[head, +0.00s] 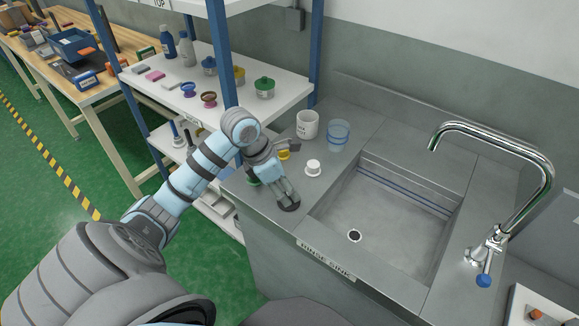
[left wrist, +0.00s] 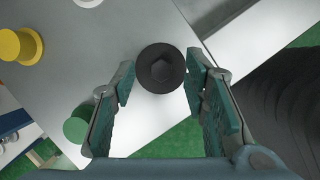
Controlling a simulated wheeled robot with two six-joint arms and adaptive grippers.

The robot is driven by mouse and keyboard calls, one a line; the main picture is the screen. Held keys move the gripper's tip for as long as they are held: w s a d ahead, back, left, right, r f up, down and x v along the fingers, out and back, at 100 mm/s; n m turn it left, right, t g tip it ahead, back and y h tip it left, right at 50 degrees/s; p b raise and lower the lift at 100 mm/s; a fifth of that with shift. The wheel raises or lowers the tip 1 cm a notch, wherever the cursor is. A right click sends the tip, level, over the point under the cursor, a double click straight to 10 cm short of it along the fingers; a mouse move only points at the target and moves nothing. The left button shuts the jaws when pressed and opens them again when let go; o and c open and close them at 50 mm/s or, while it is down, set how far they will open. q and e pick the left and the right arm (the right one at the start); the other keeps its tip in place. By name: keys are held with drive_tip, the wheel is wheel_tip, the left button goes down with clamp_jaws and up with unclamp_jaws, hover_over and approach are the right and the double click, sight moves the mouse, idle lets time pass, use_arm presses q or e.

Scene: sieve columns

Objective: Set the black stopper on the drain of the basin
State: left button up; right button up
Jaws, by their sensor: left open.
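The black stopper (left wrist: 160,68) stands on the steel counter near its front edge; in the head view it shows (head: 289,205) just below my left fingertips. My left gripper (head: 285,190) is open and points down at it. In the left wrist view the open fingers (left wrist: 160,88) have the stopper centred between and just beyond their tips, with a gap on each side. The basin (head: 405,205) is sunk in the counter to the right, empty, with its dark drain (head: 354,236) uncovered in the floor. My right gripper is not in view.
A green stopper (left wrist: 77,128), a yellow stopper (head: 283,155) and a white stopper (head: 313,168) stand close by. A white mug (head: 307,125) and a blue clear cup (head: 338,135) are behind. A chrome faucet (head: 500,190) arches over the basin's right side. A shelf post (head: 222,55) stands beside my arm.

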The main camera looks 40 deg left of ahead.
use_arm(q)
drive_tip(key=shift+x, duration=0.9)
drive_tip(key=shift+s, duration=0.15)
clamp_jaws()
drive_tip(key=shift+r, duration=0.15)
